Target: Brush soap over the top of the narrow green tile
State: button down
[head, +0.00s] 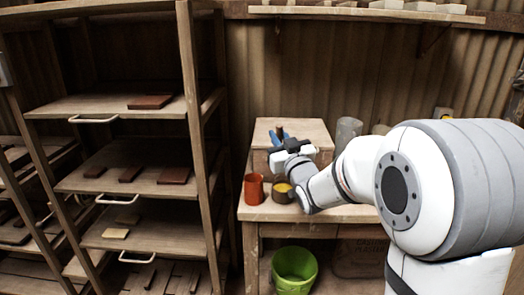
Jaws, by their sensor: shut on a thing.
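My gripper (279,137) is above the front part of the wooden table, in front of a pale wooden block (310,127). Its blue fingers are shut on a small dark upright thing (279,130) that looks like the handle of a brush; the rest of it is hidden. A dark round pot (282,197) with something yellow in it, perhaps the soap, stands just below my gripper in the picture. An orange-red cup (254,189) stands to its left. I cannot make out a narrow green tile; my arm and gripper cover part of the block and table.
A wooden rack (190,110) with reddish-brown tiles on its shelves stands at the left. A green bucket (293,268) is on the floor under the table (264,215). A wall shelf (370,14) holds pale blocks.

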notch_tip(320, 180, down, 6)
jog(key=d+b, duration=0.1)
jog(key=b, duration=0.2)
jog(key=shift+s+d+n+t+y, duration=0.3)
jog(key=shift+s+d, duration=0.1)
jog(key=shift+s, duration=0.05)
jog(key=shift+f+b, duration=0.65)
jog(key=shift+b, duration=0.25)
dwell(1.4)
notch_tip(320, 180, up, 7)
jog(key=p, duration=0.2)
dwell(0.6)
dwell(0.5)
